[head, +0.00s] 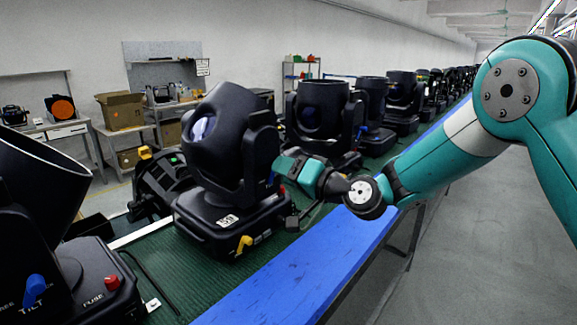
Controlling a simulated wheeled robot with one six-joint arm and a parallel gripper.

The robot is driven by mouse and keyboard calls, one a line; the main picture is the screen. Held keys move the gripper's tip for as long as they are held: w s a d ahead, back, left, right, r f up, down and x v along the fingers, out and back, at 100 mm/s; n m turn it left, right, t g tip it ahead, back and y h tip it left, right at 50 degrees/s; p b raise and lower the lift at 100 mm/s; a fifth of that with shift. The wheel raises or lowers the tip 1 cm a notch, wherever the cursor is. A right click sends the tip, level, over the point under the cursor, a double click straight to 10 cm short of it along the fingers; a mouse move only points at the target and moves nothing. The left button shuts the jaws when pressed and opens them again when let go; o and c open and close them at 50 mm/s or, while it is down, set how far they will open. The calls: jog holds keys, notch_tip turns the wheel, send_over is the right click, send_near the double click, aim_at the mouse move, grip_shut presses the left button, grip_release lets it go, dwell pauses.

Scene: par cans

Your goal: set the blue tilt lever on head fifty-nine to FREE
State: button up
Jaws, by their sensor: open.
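A black moving head (226,135) stands on the green belt in the middle, its can tilted up to the left. The white tag (228,221) on its base seems to read 59, but is small. A small patch of blue, likely its tilt lever (271,179), shows at the yoke's right side, beside my gripper. The lever's setting and lettering cannot be read. My gripper (279,172) is open at the right side of this head. Its fingertips are small and partly lost against the black housing, so I cannot tell whether they touch the lever.
A nearer head (40,200) at left has a blue lever (35,287) marked TILT and a red FUSE cap (111,282). A yellow lever (244,244) is on the middle head's base. More heads (322,115) line the belt behind. The blue table edge (300,285) is clear.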

aim_at(264, 172)
jog(key=shift+c, duration=0.2)
grip_shut()
jog(key=shift+f+n+b, duration=0.15)
jog(key=shift+n+b, duration=0.15)
jog(key=shift+b, duration=0.45)
jog(key=n+b, duration=0.1)
jog(key=b, duration=0.2)
jog(key=s+n+b, duration=0.1)
jog(key=n+b, duration=0.1)
jog(key=b, duration=0.2)
jog(key=a+n+b, duration=0.1)
jog(key=n+b, duration=0.1)
jog(key=b, duration=0.1)
jog(key=shift+s+f, duration=0.1)
jog(key=shift+s, duration=0.05)
jog(key=n+b, duration=0.1)
jog(key=b, duration=0.1)
jog(key=n+b, duration=0.2)
jog(key=s+n+b, duration=0.1)
jog(key=b, duration=0.2)
jog(key=shift+a, duration=0.4)
jog(key=n+b, duration=0.2)
jog(key=shift+s+a+b, duration=0.1)
jog(key=shift+b, duration=0.2)
jog(key=shift+r+n, duration=0.2)
jog(key=shift+n, duration=0.1)
